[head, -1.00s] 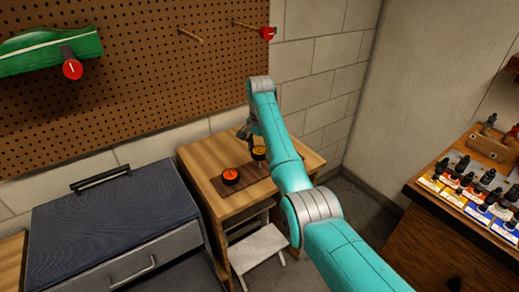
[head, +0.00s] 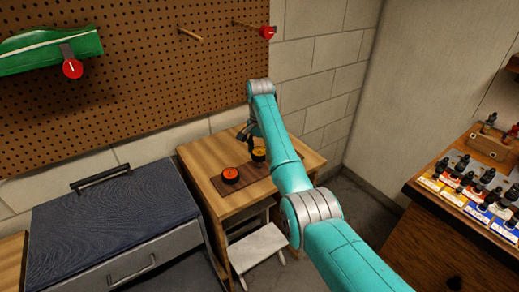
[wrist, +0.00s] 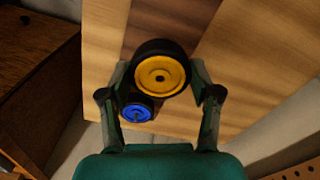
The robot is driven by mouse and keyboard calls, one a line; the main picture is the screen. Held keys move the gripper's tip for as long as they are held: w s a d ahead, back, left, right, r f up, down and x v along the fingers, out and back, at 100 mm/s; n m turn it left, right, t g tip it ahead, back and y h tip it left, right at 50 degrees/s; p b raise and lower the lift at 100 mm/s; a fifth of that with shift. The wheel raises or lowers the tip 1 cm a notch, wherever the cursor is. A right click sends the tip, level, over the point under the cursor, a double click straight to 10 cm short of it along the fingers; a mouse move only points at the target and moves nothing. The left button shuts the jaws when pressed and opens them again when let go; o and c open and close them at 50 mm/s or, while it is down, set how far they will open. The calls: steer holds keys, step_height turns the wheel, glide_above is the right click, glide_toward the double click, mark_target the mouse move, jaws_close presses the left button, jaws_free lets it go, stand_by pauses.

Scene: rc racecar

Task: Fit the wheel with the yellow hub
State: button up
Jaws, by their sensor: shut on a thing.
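The wheel with the yellow hub (wrist: 161,75) has a black tyre and sits between the two fingers of my gripper (wrist: 159,78), which is shut on it. In the head view the yellow-hub wheel (head: 259,154) shows beside my arm, over or on a dark brown board (head: 256,188) on the wooden table. My arm hides much of the gripper there. I cannot tell whether the wheel is clear of the board. The green car body (head: 45,48) is at the upper left, in front of the pegboard, with a red knob-like part (head: 72,69) at its lower edge.
An orange-hub wheel (head: 230,175) lies on the board to the left. A blue-hub wheel (wrist: 137,111) lies beyond the held wheel. A bare wooden peg (head: 190,34) and a red-ended peg (head: 267,32) stick out of the pegboard. A blue-grey chest (head: 110,220) stands left of the table.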

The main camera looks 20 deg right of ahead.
mark_target(260, 159)
steer(key=shift+f, duration=2.05)
steer(key=o, duration=1)
steer(key=shift+o, duration=0.2)
step_height(260, 159, up, 7)
steer(key=shift+r, duration=0.2)
steer(key=shift+s, duration=0.1)
